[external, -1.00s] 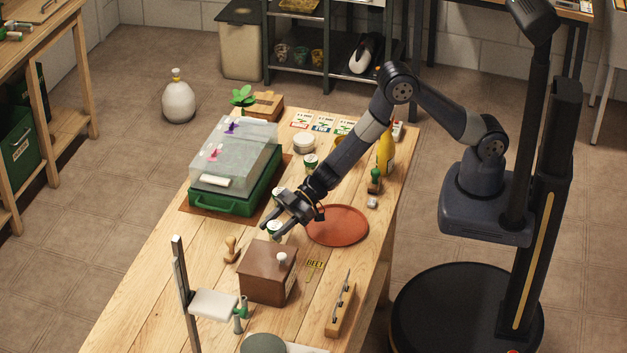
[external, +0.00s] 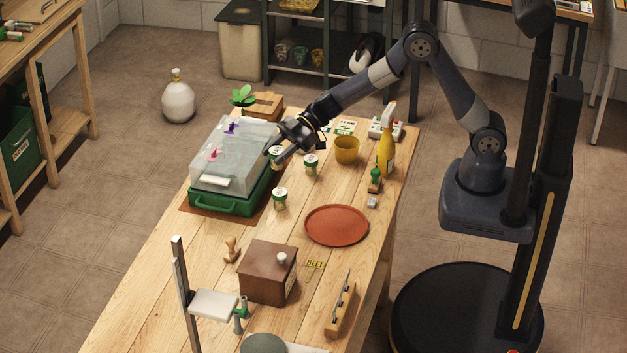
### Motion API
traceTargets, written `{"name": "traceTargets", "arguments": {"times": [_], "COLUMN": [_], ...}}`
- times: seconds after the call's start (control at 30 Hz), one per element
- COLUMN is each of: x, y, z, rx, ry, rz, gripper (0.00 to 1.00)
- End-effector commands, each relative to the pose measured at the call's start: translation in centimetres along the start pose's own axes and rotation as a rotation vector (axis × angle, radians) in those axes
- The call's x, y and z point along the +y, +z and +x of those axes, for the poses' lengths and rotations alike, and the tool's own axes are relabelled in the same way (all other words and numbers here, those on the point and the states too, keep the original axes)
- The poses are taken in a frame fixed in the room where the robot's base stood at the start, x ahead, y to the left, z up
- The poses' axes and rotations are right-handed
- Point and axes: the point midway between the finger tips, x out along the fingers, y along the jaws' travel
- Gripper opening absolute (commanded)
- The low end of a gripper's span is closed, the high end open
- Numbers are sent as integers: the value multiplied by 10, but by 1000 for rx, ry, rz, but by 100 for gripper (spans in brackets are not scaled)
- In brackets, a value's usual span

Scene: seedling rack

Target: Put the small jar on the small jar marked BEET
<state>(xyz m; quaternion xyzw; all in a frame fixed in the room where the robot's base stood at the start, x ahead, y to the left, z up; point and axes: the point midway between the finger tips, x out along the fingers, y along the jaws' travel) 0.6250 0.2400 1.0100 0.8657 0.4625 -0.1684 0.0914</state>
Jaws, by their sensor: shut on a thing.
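My gripper (external: 281,156) is shut on a small jar (external: 275,152) with a pale lid and green marking. It is in front of the lidded green case in this view, partly hidden by the fingers. Two similar small jars stand upright on the table: one (external: 311,164) right of the gripper, one (external: 280,198) nearer the camera. Their labels are too small to read, so I cannot tell which jar is marked BEET. A yellow BEET tag (external: 316,264) lies beside the brown box.
A green case (external: 232,205) with a clear cover stands left of the jars. A terracotta plate (external: 336,225), yellow cup (external: 347,149), yellow bottle (external: 386,155) and brown box (external: 268,273) stand around. Bare table lies between the near jar and the box.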

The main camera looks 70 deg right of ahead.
Motion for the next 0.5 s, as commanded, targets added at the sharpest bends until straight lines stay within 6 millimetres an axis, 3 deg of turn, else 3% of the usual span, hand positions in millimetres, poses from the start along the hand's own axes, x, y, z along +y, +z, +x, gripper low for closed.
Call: {"name": "traceTargets", "arguments": {"times": [0.13, 0.3, 0.5], "x": [8, 8, 8], "y": [11, 42, 61], "z": [-8, 4, 12], "rx": [-8, -10, -7], "ry": [-1, -3, -2], "rz": [4, 7, 4], "gripper": [16, 16, 16]}}
